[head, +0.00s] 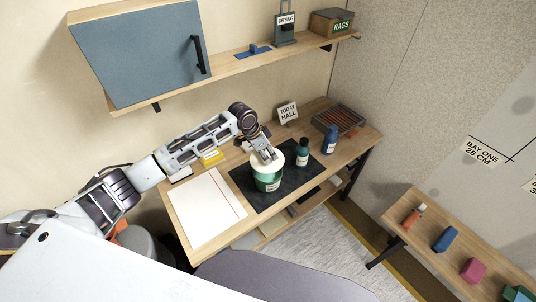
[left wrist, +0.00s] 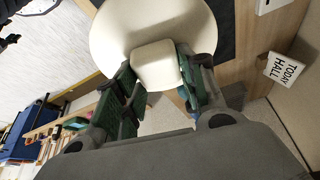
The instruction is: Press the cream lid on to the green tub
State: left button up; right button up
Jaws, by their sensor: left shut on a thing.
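The green tub (head: 268,183) stands upright on a dark mat (head: 243,182) on the wooden table in the head view. The round cream lid (head: 259,167) is over the tub's mouth; whether it is seated all round cannot be told. My left gripper (head: 268,154) is above the lid and shut on its knob. In the left wrist view the block-shaped cream knob (left wrist: 157,66) sits between the two green-padded fingers, with the lid (left wrist: 112,30) beyond it. The lid hides the tub there. My right gripper is not in view.
A dark green jar (head: 302,153) and a blue bottle (head: 329,141) stand right of the tub. A "TODAY HALL" sign (head: 288,113) and slatted tray (head: 338,119) are at the back.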

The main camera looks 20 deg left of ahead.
pick_arm(q)
jog(key=shift+w+r+n+t, duration=0.1)
jog(key=shift+w+n+t, duration=0.2)
jog(key=shift+n, duration=0.6)
jog(key=shift+n+y, duration=0.4)
jog(key=shift+n, duration=0.3)
jog(key=shift+f+b, duration=0.9)
jog(key=shift+f, duration=2)
jog(key=shift+p, duration=0.9)
jog(key=shift+f+b, duration=0.4)
jog(key=shift+f, duration=0.75)
dwell(0.7)
jog(key=o, duration=1.1)
